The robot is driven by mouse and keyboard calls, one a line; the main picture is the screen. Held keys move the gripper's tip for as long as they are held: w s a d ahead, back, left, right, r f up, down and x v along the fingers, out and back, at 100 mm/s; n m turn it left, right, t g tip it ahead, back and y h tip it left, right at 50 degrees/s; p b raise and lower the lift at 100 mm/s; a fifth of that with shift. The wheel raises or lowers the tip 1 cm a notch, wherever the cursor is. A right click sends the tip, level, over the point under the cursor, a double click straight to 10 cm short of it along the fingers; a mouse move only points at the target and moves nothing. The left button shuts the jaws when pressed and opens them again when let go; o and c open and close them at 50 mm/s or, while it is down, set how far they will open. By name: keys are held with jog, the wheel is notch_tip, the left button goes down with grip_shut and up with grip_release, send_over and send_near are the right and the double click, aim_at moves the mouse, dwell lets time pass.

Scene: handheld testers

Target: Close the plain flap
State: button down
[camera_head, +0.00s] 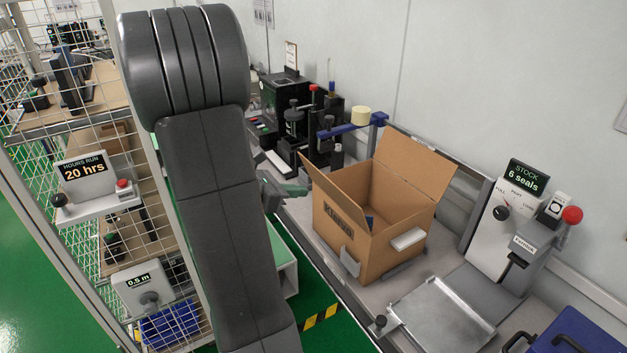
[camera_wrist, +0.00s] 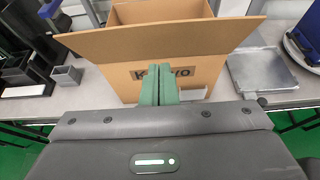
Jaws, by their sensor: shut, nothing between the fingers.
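An open brown cardboard box (camera_head: 390,250) stands on the bench, with dark lettering on one side. Two flaps show. The near flap (camera_head: 322,190), above the lettered side, leans outward toward my gripper; it spans the wrist view (camera_wrist: 160,40). The far flap (camera_head: 408,165) stands up and leans back toward the wall. Neither shows printing on its visible face, so I cannot tell which is called plain. My gripper (camera_head: 300,190) has green fingers, shut and empty. In the wrist view the fingers (camera_wrist: 158,75) overlap the near flap's lower edge and the lettered side; contact is unclear.
A metal tray (camera_head: 445,315) and a stock tester (camera_head: 515,235) stand right of the box. A blue-armed stand (camera_head: 350,127) and black devices (camera_head: 285,100) are behind and left. A wire-mesh rack (camera_head: 100,130) is left of my arm. A blue case (camera_head: 570,335) is front right.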

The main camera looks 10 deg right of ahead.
aim_at(327, 181)
jog(key=shift+w+d+r+p, duration=0.2)
jog(key=shift+w+d, duration=0.1)
jog(key=shift+d, duration=0.45)
jog(key=shift+w+d+r+p, duration=0.15)
jog(key=shift+w+d+p, duration=0.1)
jog(key=shift+d, duration=0.55)
jog(key=shift+w+d+r+p, duration=0.2)
jog(key=shift+w+d, duration=0.1)
jog(key=shift+d, duration=0.45)
jog(key=shift+r, duration=0.1)
